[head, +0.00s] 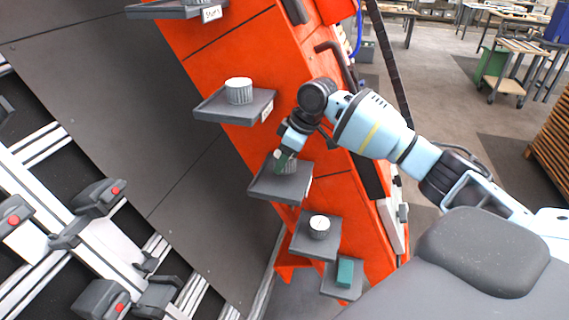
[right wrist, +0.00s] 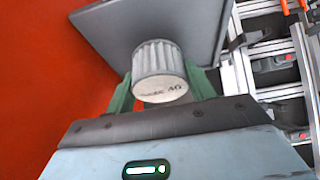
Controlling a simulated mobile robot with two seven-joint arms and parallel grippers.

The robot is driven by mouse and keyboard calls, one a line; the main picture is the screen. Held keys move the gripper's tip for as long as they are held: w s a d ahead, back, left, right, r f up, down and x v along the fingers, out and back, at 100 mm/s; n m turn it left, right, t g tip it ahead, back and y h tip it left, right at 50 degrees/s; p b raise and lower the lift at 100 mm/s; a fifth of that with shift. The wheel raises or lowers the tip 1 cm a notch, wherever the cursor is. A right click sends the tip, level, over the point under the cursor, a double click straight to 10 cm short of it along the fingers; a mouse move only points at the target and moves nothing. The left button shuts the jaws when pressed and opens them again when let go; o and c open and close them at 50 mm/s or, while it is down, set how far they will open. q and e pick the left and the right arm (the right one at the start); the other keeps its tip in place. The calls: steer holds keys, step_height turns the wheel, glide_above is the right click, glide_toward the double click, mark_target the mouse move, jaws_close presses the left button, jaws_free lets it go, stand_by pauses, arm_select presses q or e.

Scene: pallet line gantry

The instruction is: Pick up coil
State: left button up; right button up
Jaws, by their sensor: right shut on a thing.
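The coil (right wrist: 158,72), a pale grey ribbed cylinder with printed marking on its end face, sits between the two green fingers of my right gripper (right wrist: 160,90) in the right wrist view. The fingers are shut on its sides. In the head view my right gripper (head: 285,160) reaches in from the right over a small grey shelf (head: 270,187), and the coil (head: 291,167) is partly hidden behind the fingers. The coil is at the shelf; I cannot tell whether it still touches it. My left gripper is not in view.
The orange column (head: 243,45) carries several small shelves. A white ribbed cylinder (head: 239,91) stands on the shelf above, a grey cylinder (head: 319,227) and a teal block (head: 345,271) on lower ones. A frame with grey clamps (head: 97,197) is at left.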

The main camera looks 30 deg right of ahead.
steer(key=s+d+r, duration=0.1)
steer(key=s+d, duration=0.2)
steer(key=s, duration=0.4)
steer(key=s+d+r, duration=0.1)
steer(key=s+d, duration=0.2)
steer(key=s, duration=0.4)
steer(key=shift+s+d+r, duration=0.2)
steer(key=shift+d, duration=0.2)
steer(key=s+a+f+m+h, duration=0.1)
steer(key=s+a+f+m, duration=0.1)
steer(key=a+f, duration=0.4)
steer(key=s+a+f+m+h, duration=0.1)
steer(key=s+a+f+m, duration=0.2)
steer(key=a+f, duration=0.4)
steer(key=s+a+f+m+t, duration=0.1)
steer(key=s+a+f+m, duration=0.2)
steer(key=a+f, duration=0.3)
steer(key=shift+s+a+f+h, duration=0.25)
steer(key=shift+a+h, duration=0.15)
steer(key=shift+a, duration=0.3)
steer(key=shift+d, duration=0.1)
